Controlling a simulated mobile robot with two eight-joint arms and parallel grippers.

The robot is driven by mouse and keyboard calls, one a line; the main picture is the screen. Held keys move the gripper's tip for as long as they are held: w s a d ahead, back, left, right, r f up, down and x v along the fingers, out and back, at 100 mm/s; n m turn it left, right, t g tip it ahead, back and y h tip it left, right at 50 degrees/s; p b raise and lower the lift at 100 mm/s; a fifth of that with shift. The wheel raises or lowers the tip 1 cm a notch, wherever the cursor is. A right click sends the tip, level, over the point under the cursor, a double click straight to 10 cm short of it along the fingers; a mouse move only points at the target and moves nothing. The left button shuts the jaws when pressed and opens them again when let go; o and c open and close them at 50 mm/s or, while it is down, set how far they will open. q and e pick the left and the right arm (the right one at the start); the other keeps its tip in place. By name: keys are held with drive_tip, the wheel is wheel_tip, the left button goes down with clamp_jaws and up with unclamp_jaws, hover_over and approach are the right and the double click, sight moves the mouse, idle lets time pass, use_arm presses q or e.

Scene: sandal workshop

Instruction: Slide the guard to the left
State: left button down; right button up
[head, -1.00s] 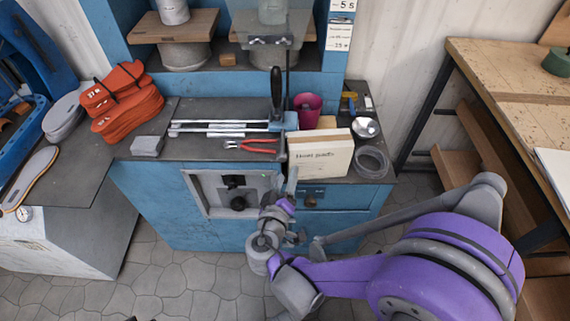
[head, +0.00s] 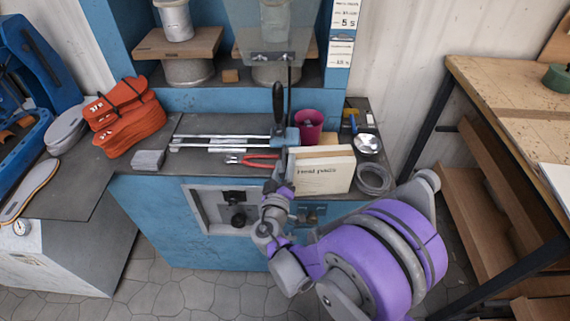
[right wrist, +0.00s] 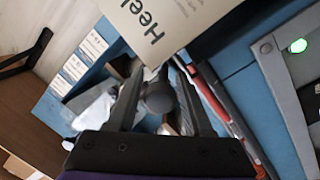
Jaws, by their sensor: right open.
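The guard looks to be the clear panel (head: 268,28) hanging over the right side of the blue press, with a dark bracket and thin rod at its lower edge. My right gripper (head: 281,163) is below it, at the bench front beside the cream heel pads box (head: 324,174), well apart from the panel. In the right wrist view its fingers (right wrist: 155,68) are spread, with a dark round knob (right wrist: 160,97) showing between or beyond them; I cannot tell if they touch it. My left gripper is not in view.
A black upright handle (head: 278,103) and metal rails (head: 215,139) stand on the bench, with red pliers (head: 256,160) in front. A magenta cup (head: 309,122) is behind the box. A wooden table (head: 510,110) is at right.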

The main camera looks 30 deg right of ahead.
drive_tip(key=shift+w+d, duration=0.15)
drive_tip(key=shift+c, duration=0.3)
clamp_jaws()
idle(1.1)
